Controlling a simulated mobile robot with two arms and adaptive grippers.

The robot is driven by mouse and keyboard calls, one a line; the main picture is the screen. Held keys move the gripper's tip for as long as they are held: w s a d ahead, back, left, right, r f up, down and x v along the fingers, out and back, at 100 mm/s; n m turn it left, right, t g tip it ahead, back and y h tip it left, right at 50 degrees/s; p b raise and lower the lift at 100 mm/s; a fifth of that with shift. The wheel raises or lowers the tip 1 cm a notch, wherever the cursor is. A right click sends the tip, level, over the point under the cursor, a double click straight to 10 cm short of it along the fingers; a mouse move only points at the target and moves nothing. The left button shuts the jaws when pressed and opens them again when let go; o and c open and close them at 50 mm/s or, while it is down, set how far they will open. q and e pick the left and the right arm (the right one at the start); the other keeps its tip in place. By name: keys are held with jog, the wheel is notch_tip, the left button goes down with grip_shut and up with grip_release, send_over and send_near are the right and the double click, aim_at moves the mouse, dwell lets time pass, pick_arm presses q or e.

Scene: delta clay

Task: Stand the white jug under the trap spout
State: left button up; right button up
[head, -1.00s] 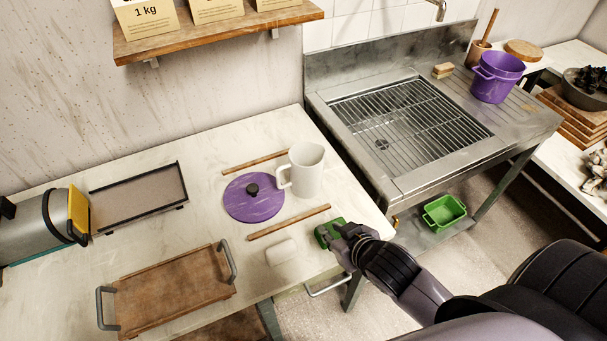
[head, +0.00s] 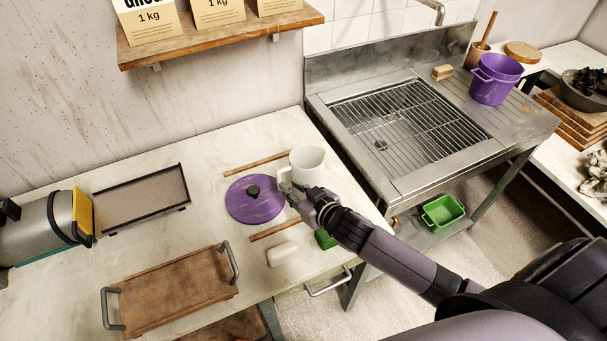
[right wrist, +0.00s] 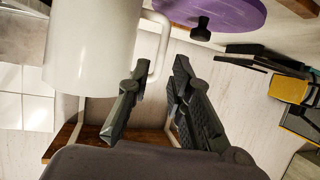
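The white jug (head: 308,162) stands upright on the pale worktop, near its right end. My right gripper (head: 284,190) is at the jug's handle side. In the right wrist view the jug (right wrist: 92,45) fills the upper left, and its handle (right wrist: 164,42) reaches down toward the gap between my fingers. My right gripper (right wrist: 157,72) is open there; I cannot tell whether a finger touches the handle. A small brass-coloured fitting (head: 394,221) shows under the sink's near left corner; I cannot tell whether it is the trap spout. My left gripper is out of view.
A purple lid (head: 252,205) lies left of the jug, between two wooden strips. A white block (head: 283,254) and a partly hidden green object (head: 324,239) lie nearer the front edge. The sink (head: 408,130) is to the right. A green tub (head: 443,212) sits on its lower shelf.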

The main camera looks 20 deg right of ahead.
aim_at(280, 180)
jog(key=x, duration=0.2)
jog(key=shift+w+a, duration=0.1)
jog(key=shift+w, duration=0.25)
jog(key=shift+p+x, duration=0.8)
jog(key=shift+x, duration=1.5)
jog(key=shift+a+r, duration=0.1)
jog(key=shift+r, duration=0.1)
jog(key=shift+c, duration=0.6)
grip_shut()
